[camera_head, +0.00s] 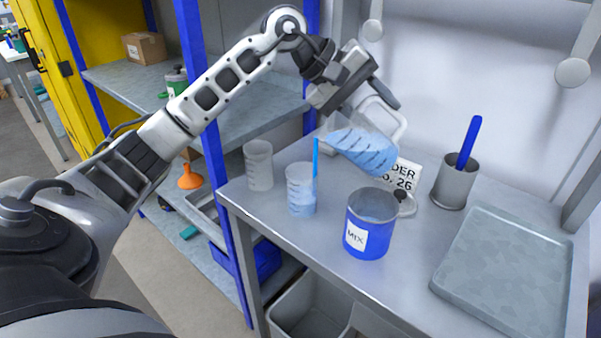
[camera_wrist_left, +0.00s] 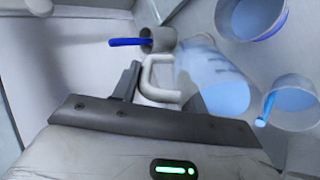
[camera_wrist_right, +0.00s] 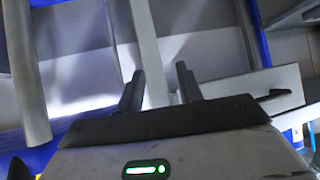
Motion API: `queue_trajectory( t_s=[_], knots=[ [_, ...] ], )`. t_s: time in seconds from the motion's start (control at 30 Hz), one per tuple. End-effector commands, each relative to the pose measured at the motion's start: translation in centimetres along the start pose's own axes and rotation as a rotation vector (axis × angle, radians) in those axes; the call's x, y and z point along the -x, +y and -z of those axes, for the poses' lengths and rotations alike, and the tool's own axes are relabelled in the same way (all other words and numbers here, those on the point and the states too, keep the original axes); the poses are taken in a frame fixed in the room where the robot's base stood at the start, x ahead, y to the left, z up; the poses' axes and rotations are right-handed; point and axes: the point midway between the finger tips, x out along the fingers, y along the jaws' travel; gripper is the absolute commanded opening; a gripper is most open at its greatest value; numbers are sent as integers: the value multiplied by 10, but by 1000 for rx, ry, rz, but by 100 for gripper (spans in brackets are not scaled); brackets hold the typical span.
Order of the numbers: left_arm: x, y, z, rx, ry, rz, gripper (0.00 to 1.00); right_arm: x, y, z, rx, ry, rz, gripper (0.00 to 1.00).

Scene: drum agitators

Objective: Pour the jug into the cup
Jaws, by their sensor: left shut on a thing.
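The clear jug (camera_head: 362,146) holds blue liquid and is tilted, its mouth down toward the left. My left gripper (camera_head: 368,92) is shut on the jug's handle; in the left wrist view the white handle (camera_wrist_left: 146,82) is between the fingers. A clear marked cup (camera_head: 300,191) stands upright on the bench below the jug's lip, with blue liquid in it. A thin blue stream (camera_head: 316,160) runs from near the lip down into the cup. My right gripper (camera_wrist_right: 160,85) is open and empty in the right wrist view, outside the head view.
A blue MIX pot (camera_head: 370,225) stands right of the cup, and an empty clear beaker (camera_head: 258,165) left of it. A grey holder (camera_head: 454,184) with a blue-handled tool, a number sign (camera_head: 406,176) and a grey tray (camera_head: 505,270) are farther right. A blue post borders the left.

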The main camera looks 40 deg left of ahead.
Motion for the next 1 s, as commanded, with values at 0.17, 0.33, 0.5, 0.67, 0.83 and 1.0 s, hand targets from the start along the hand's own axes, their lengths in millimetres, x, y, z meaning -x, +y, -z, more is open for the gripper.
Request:
queue_trajectory(
  t_s=[0.17,0.33,0.5,0.67,0.83,1.0],
  knots=[
    [-2,0,0,-3,-1,-19,0,-2,-1,-4,0,-1,3,36],
    [-4,0,-1,-5,-4,-33,0,-3,-1,-4,1,2,4,36],
    [-5,-1,-1,-6,-5,-45,0,-4,-1,-3,1,8,6,36],
    [-6,-1,-1,-8,-7,-56,0,-5,-2,-3,2,12,7,36],
    [-7,-1,-1,-9,-8,-63,0,-5,-2,-5,3,8,8,36],
    [-8,-1,-1,-10,-9,-68,0,-6,-2,-7,2,5,9,36]
  ],
)
